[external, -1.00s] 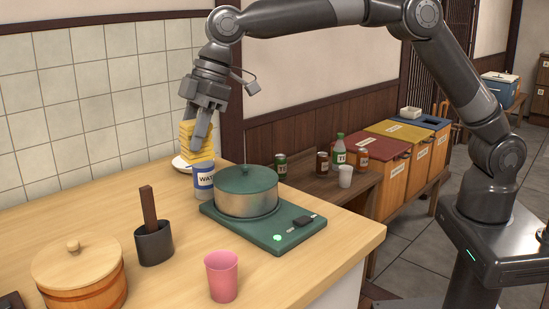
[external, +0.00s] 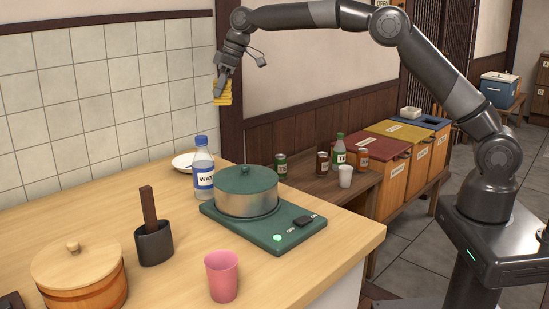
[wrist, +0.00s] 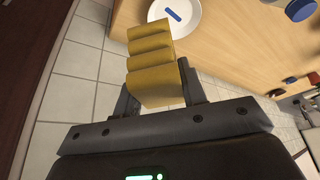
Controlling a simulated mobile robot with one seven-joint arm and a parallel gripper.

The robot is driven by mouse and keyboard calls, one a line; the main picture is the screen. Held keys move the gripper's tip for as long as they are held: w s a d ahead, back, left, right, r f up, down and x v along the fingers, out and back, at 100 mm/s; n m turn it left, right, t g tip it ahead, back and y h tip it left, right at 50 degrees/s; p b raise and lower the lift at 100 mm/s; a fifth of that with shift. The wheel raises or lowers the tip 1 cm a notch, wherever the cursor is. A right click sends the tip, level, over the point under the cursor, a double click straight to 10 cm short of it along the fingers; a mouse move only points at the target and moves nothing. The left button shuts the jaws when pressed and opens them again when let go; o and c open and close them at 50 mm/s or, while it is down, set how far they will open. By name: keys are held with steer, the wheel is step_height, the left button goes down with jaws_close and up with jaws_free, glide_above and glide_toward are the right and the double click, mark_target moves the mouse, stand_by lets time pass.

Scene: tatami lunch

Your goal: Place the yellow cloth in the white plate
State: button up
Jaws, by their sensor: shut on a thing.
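The yellow cloth (external: 222,97) is a folded, ridged bundle held in the air by my gripper (external: 223,82). In the wrist view the cloth (wrist: 155,65) sits between the two fingers of my gripper (wrist: 160,90), which are shut on it. The white plate (external: 181,162) lies on the counter near its back edge, below and to the left of the cloth, partly hidden behind the water bottle. In the wrist view the white plate (wrist: 188,30) shows just beyond the cloth, with a small blue item (wrist: 173,14) on it.
The water bottle (external: 203,170) stands upright in front of the plate. A green pot (external: 246,192) sits on a green cooker (external: 285,232) to its right. A dark holder (external: 154,245), a wooden tub (external: 85,285) and a pink cup (external: 222,277) stand nearer the front.

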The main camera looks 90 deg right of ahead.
step_height(320, 180, down, 5)
steer(key=d, duration=0.2)
steer(key=shift+w+a+f, duration=1.3)
steer(key=shift+a+f, duration=0.05)
steer(key=shift+f, duration=0.5)
steer(key=shift+w+a+f, duration=1.25)
steer(key=shift+a+f, duration=0.1)
steer(key=shift+f, duration=0.45)
steer(key=shift+w+a+f, duration=1.3)
steer(key=shift+a+f, duration=0.05)
steer(key=shift+f, duration=0.5)
steer(key=shift+f, duration=0.1)
steer(key=shift+f, duration=0.4)
steer(key=o, duration=1)
